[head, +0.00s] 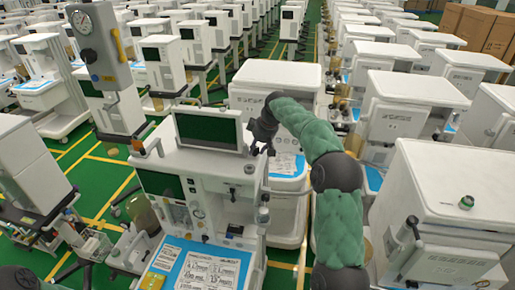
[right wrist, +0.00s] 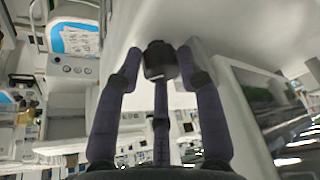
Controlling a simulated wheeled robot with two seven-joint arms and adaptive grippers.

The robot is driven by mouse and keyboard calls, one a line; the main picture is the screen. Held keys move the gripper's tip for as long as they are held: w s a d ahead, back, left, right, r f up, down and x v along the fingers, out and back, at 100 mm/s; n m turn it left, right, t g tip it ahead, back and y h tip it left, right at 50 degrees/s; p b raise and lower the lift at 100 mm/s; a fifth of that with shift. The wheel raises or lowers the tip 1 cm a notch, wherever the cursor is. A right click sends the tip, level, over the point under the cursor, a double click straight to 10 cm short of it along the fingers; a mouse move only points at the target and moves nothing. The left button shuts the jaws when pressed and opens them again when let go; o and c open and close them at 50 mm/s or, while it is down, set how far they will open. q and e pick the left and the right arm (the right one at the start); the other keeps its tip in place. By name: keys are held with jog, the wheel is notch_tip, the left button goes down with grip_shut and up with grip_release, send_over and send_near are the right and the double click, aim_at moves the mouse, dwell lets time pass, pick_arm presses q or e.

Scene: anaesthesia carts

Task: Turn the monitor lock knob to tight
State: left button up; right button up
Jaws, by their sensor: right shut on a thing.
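The monitor (head: 208,132) is a flat screen with a white frame on top of the nearest white anaesthesia cart (head: 215,166). My right gripper (head: 262,150) is at the monitor's right edge, with its dark fingers pointing down. In the right wrist view, a short black knob (right wrist: 160,61) sits between the fingertips of my right gripper (right wrist: 159,72). The gripper is shut on the knob. The knob's set position cannot be read, and the gripper hides it in the head view. The monitor (right wrist: 262,100) also shows at the right of the wrist view.
A grey column with a round gauge (head: 84,24) stands behind the cart at the left. Rows of similar white carts (head: 413,90) fill the back and right. A large white cabinet (head: 452,195) is close at the right. Green floor (head: 95,178) shows at the left.

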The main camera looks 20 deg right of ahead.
jog(key=shift+w+a+r, duration=0.1)
jog(key=shift+r, duration=0.15)
jog(key=o, duration=1.1)
jog(key=shift+w+a, duration=0.1)
jog(key=shift+a, duration=0.05)
jog(key=shift+f, duration=0.1)
